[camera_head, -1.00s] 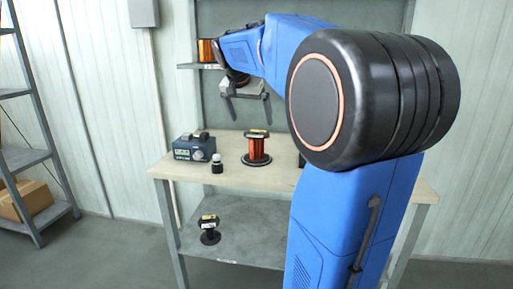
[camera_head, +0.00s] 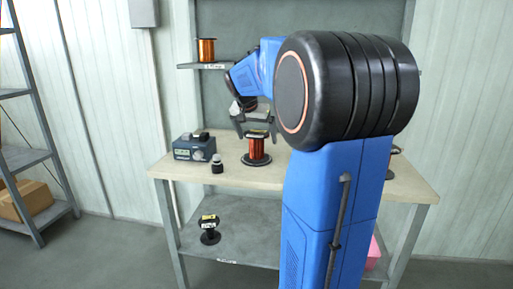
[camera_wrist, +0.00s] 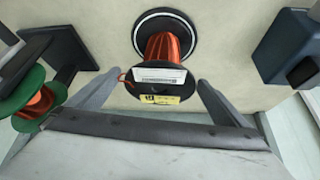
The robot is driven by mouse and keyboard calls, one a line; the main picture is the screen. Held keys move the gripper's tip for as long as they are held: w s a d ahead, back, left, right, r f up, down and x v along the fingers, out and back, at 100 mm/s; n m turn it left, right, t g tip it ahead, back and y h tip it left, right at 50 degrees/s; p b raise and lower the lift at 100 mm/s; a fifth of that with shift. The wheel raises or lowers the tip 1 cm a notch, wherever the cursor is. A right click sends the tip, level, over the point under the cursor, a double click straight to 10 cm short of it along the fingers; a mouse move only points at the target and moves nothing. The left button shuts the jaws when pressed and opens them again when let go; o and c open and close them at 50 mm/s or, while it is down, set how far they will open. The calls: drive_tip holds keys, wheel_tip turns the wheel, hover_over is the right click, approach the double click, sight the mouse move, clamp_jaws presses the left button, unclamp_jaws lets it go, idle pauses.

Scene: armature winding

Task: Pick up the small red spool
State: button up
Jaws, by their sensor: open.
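A spool with red-orange wire and black flanges (camera_head: 257,150) stands upright on the workbench. Its top flange carries a white and yellow label. In the wrist view the same spool (camera_wrist: 165,47) is at the upper middle, on a dark round base with a pale ring. My gripper (camera_head: 257,133) is open just above it, with the fingers apart around the top flange in the picture. In the wrist view my gripper (camera_wrist: 157,84) has a fingertip to each side of the flange, with no clear contact. Whether the fingers are level with the flange I cannot tell.
A blue-grey meter (camera_head: 195,148) and a small dark bottle (camera_head: 217,164) stand left of the spool. A green-flanged spool (camera_wrist: 38,104) is at the wrist view's left. A copper spool (camera_head: 206,50) is on the upper shelf, a black spool (camera_head: 209,230) on the lower one.

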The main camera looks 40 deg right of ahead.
drive_tip(key=c, duration=1.9)
drive_tip(key=shift+r, duration=0.1)
wheel_tip(320, 180, up, 18)
